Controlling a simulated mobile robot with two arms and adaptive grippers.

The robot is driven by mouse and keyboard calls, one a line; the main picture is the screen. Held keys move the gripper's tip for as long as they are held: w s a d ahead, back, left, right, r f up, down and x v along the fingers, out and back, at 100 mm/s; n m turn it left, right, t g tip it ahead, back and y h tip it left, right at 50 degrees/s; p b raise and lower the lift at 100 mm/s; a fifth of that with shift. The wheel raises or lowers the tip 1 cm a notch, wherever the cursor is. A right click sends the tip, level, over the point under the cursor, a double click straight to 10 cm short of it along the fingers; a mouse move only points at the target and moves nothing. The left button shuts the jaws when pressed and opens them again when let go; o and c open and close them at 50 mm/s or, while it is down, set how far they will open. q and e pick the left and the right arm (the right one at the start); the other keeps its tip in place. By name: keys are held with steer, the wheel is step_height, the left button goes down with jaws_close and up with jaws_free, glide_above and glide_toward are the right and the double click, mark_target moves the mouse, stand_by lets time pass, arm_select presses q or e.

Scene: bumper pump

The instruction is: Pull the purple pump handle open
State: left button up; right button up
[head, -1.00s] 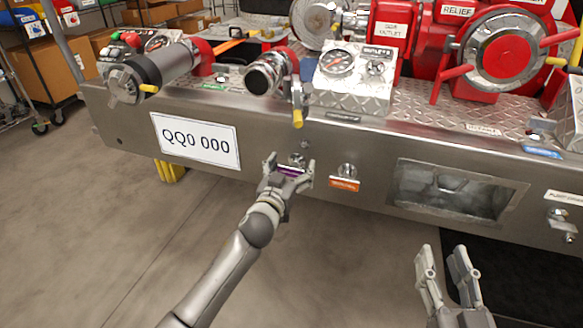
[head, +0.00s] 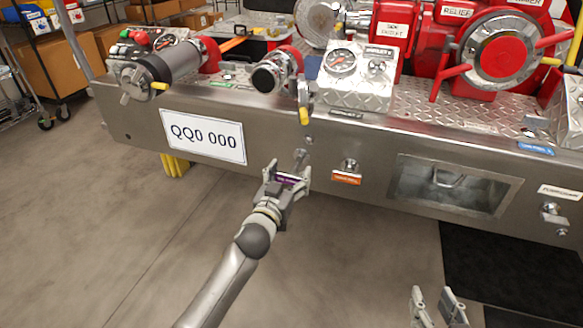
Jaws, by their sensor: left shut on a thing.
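The purple pump handle (head: 288,180) sits on the front face of the steel bumper (head: 330,135), below the gauge panel and right of the number plate. Only a purple strip of it shows between the fingers. My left gripper (head: 287,178) is shut on this handle. A metal fitting shows just above the fingers, between them and the bumper. My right gripper (head: 438,305) is low at the bottom edge, away from the bumper, with its two fingers apart and nothing between them.
An orange-labelled knob (head: 347,172) is close to the right of the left gripper. A yellow-tipped lever (head: 304,115) hangs above it. A recessed box (head: 455,185) is further right. The floor (head: 110,235) in front is clear.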

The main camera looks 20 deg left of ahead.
arm_select(q)
steer(key=shift+s, duration=0.75)
steer(key=shift+f, duration=0.25)
arm_select(e)
steer(key=s+f, duration=0.1)
steer(key=s+d+f+g, duration=0.1)
steer(key=shift+s+f+g+h, duration=0.2)
steer(key=shift+f+g+h, duration=0.1)
steer(key=shift+f, duration=0.05)
arm_select(q)
steer(key=shift+s, duration=0.1)
steer(key=o, duration=1.5)
steer(key=shift+s+r, duration=0.1)
steer(key=shift+r, duration=0.1)
arm_select(e)
steer(key=shift+s+a+r, duration=0.1)
arm_select(q)
steer(key=shift+s, duration=0.1)
steer(key=s, duration=1.1)
steer(key=shift+s+a, duration=0.25)
steer(key=shift+s, duration=0.15)
